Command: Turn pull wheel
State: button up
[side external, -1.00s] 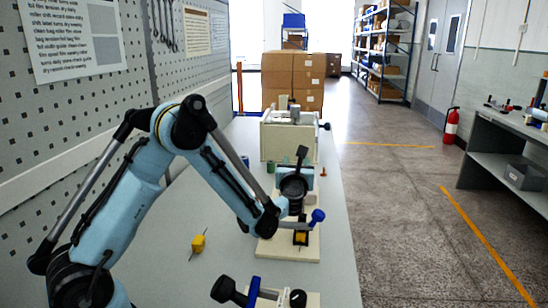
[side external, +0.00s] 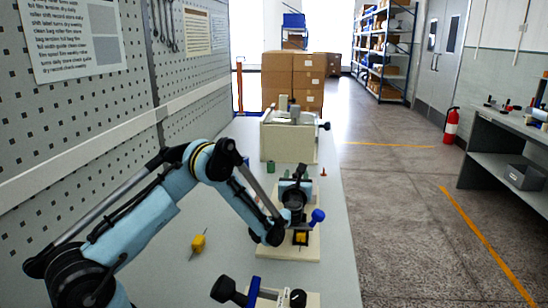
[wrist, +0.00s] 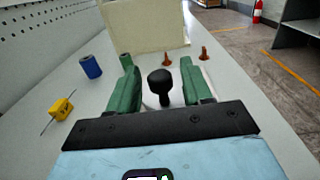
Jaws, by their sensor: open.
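My gripper (wrist: 160,88) is open, with its two green fingers apart on either side of a black round-headed knob (wrist: 161,80) on a short stem. A gap shows between the knob and each finger. I cannot tell whether this knob belongs to the pull wheel. In the side view, my gripper is low over the middle fixture on its pale base plate (side external: 270,248). A blue knob (side external: 318,215) sticks out at the fixture's right. My dark wrist parts hide much of the fixture, and no wheel shows clearly.
A cream box-shaped machine (side external: 275,145) stands beyond the fixture. A yellow piece with a thin rod (side external: 198,242) lies at the left. Another fixture with a black knob (side external: 224,290) is nearest the camera. A blue cylinder (wrist: 91,67) and small orange cones (wrist: 204,53) stand ahead.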

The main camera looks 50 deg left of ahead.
jog(key=shift+w+a, duration=0.2)
jog(key=shift+a, duration=0.1)
grip_shut()
jog(key=shift+s+a+m+t+h, duration=0.1)
jog(key=shift+a+m+t+h, duration=0.1)
jog(key=shift+m+t+h, duration=0.65)
jog(key=shift+s+a+m+t+h, duration=0.15)
jog(key=shift+m+t+h, duration=0.45)
jog(key=shift+h, duration=0.45)
jog(key=shift+w, duration=0.1)
grip_release()
